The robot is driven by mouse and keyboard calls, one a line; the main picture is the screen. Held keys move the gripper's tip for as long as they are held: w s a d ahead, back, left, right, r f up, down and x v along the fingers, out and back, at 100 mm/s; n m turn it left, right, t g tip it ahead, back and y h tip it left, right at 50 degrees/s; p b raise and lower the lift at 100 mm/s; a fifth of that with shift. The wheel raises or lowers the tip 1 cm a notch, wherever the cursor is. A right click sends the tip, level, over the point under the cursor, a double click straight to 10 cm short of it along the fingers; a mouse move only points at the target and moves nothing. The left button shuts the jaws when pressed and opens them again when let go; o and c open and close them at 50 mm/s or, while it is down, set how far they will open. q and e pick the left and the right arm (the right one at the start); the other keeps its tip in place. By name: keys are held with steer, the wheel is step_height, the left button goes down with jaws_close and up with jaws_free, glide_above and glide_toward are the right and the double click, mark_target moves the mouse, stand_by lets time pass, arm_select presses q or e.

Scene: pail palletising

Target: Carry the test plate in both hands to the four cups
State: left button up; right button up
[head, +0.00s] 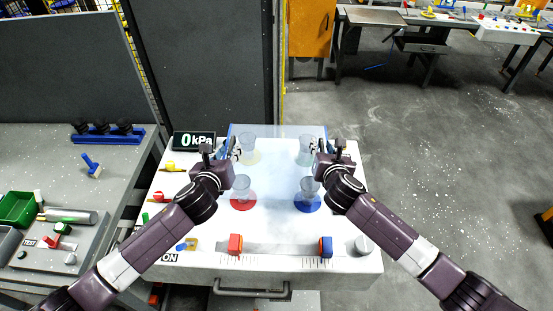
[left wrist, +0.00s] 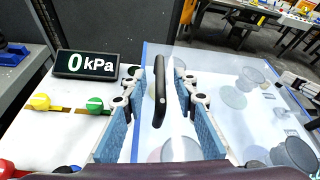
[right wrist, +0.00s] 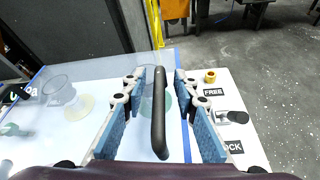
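The test plate (head: 278,131) is a clear sheet with blue edges over the white table. Its left black handle (left wrist: 160,95) stands between the fingers of my left gripper (head: 229,150), with gaps on both sides. Its right handle (right wrist: 159,115) stands likewise between the fingers of my right gripper (head: 324,148). Both grippers are open. Four clear cups show: back left (head: 249,148), back right (head: 305,150), front left (head: 241,187) on a red disc, front right (head: 308,188) on a blue disc. I cannot tell whether the plate touches them.
A display (head: 194,140) reads 0 kPa. Red (head: 235,244) and blue (head: 325,246) blocks and a grey knob (head: 362,245) line the front. Yellow and red knobs lie left. FREE and LOCK labels show in the right wrist view. A cluttered bench with a green bin (head: 17,208) stands left.

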arm_select(q)
steer(key=v, duration=0.9)
steer(key=shift+a, duration=0.15)
arm_select(e)
steer(key=shift+s+r, duration=0.1)
steer(key=shift+s, duration=0.05)
steer(key=v, duration=1.1)
steer(key=shift+s+r, duration=0.15)
steer(key=shift+s, duration=0.2)
arm_select(q)
steer(key=shift+s, duration=0.1)
